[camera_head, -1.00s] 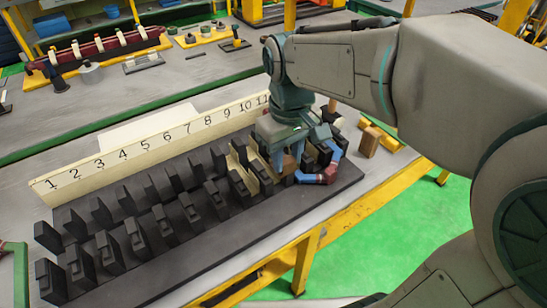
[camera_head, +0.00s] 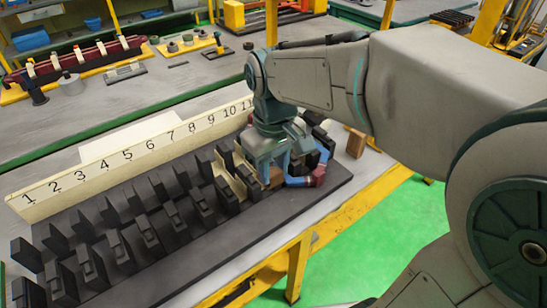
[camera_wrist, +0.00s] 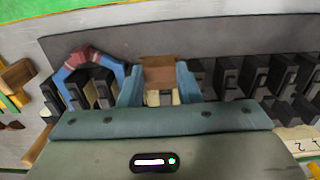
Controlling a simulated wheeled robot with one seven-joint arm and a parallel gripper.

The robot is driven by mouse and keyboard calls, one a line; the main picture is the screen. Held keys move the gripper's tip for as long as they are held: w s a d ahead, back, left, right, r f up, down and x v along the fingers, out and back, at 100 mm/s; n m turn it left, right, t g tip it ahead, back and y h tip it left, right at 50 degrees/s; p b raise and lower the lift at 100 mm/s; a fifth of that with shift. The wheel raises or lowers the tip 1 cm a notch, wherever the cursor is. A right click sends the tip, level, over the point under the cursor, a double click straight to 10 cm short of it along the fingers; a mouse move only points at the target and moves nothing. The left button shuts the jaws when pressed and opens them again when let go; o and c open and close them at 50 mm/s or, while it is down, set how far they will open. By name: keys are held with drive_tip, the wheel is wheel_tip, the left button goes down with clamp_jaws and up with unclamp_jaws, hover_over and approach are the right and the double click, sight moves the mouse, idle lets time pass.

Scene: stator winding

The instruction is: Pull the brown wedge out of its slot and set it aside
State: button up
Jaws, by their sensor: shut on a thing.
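The brown wedge (camera_wrist: 158,72) is a small wood-coloured block. It sits between the two fingers of my gripper (camera_wrist: 158,86), which is shut on it. A pale cream piece (camera_wrist: 160,97) shows just below the wedge in the wrist view. I cannot tell how deep the wedge sits in its slot, because the fingers and hand hide its lower part.
A blue and red coil piece (camera_head: 307,178) loops around posts right beside my gripper. The black fixture (camera_head: 150,278) has rows of upright posts. A numbered cream board (camera_head: 122,160) stands behind it. A loose wooden block (camera_head: 356,143) lies on the table to the right.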

sight(274, 183)
drive_tip(key=shift+f+b, duration=1.6)
drive_tip(key=shift+f, duration=0.8)
